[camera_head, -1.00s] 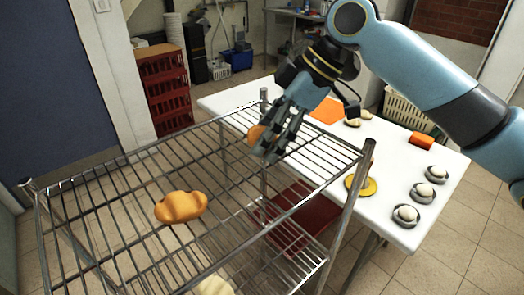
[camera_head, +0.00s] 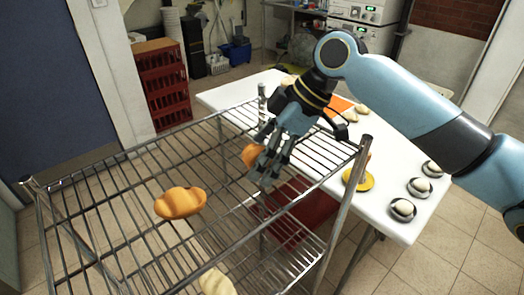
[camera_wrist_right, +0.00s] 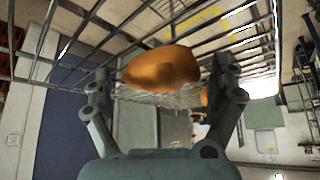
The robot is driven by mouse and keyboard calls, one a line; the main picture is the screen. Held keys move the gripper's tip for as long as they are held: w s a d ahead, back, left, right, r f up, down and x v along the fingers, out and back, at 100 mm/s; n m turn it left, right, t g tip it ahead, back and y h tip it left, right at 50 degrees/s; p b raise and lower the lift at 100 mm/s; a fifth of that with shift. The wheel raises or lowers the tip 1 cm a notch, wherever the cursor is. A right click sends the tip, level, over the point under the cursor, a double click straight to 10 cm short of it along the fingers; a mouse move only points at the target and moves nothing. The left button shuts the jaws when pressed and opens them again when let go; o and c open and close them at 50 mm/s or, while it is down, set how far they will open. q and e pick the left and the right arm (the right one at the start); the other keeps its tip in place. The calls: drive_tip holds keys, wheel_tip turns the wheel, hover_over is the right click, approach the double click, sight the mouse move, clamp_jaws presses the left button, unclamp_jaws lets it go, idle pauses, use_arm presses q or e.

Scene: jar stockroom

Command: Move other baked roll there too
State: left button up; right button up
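One golden-brown baked roll (camera_head: 180,203) lies on the wire top of the metal rack (camera_head: 366,150), left of my right gripper. My right gripper (camera_head: 262,176) points down over the far right part of the rack top. In the right wrist view this roll (camera_wrist_right: 162,68) sits between the two fingertips. Whether it touches the wires is not clear. My left gripper is out of view.
A white table (camera_head: 400,228) stands behind the rack, with dark round moulds (camera_head: 402,209), a yellow disc (camera_head: 359,180) and an orange sheet (camera_head: 338,104). A pale roll (camera_head: 216,282) lies lower front. Red crates (camera_head: 164,82) stand at the back. The rack top has free room.

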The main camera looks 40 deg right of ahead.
drive_tip(key=v, duration=1.2)
drive_tip(key=shift+r, duration=0.1)
idle(0.6)
